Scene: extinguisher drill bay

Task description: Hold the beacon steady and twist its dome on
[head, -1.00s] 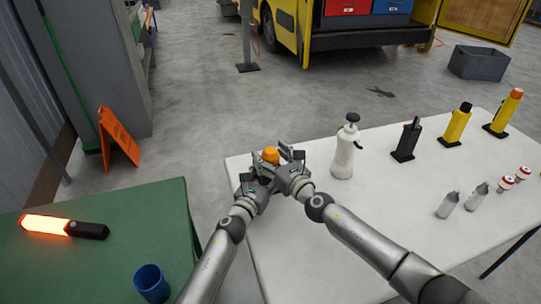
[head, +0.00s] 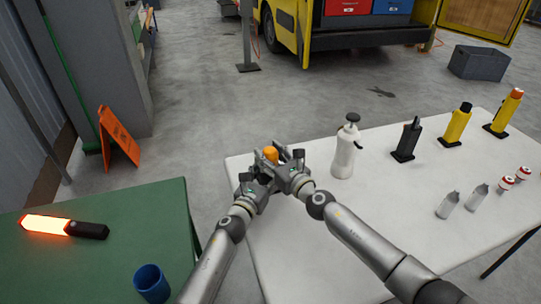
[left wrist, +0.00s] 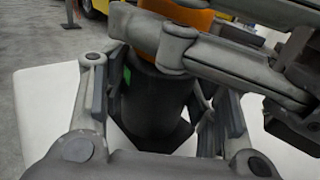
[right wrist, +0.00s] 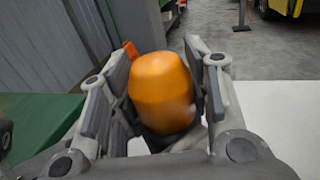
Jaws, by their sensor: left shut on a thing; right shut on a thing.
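My right gripper (head: 285,160) is shut on the dome, one finger on each side. The beacon's dark body (left wrist: 158,100) stands below the dome in the left wrist view, with a small green patch on its side. My left gripper (head: 257,180) is shut around this body. My right fingers cross above it and hide the seam between dome and body.
The white table (head: 300,250) carries a white spray bottle (head: 346,148), a black radio-like device (head: 407,140), yellow torches (head: 456,125) and small bottles to the right. A green table (head: 110,250) at left holds a glowing baton (head: 48,225) and a blue cup (head: 151,283).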

